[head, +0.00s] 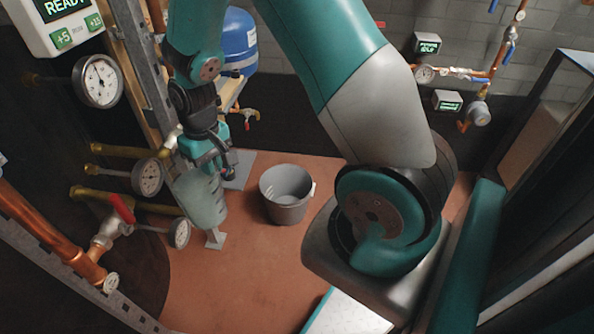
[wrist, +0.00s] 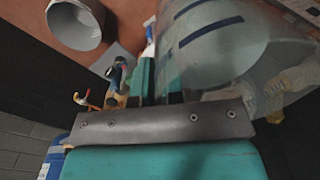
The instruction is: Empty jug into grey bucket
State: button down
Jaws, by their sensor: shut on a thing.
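A clear, greenish jug (head: 203,200) hangs below my gripper (head: 208,155) at the left of the head view. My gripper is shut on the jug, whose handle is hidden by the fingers. In the wrist view the jug (wrist: 225,45) fills the upper right, with dark blue marks on its wall. How much liquid it holds I cannot tell. The grey bucket (head: 287,198) stands upright on the floor, to the right of the jug and apart from it. The bucket (wrist: 75,24) also shows at the upper left of the wrist view.
Pressure gauges (head: 148,177) and brass pipes crowd the left side, close to the jug. A red-handled valve (head: 122,208) is at the lower left. A blue tank (head: 238,42) stands behind my gripper. The reddish floor (head: 250,270) in front of the bucket is clear.

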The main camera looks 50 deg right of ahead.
aim_at(286, 189)
jog(key=z, duration=0.55)
jog(key=i, duration=0.7)
jog(key=z, duration=0.7)
jog(key=i, duration=0.3)
jog(key=z, duration=0.25)
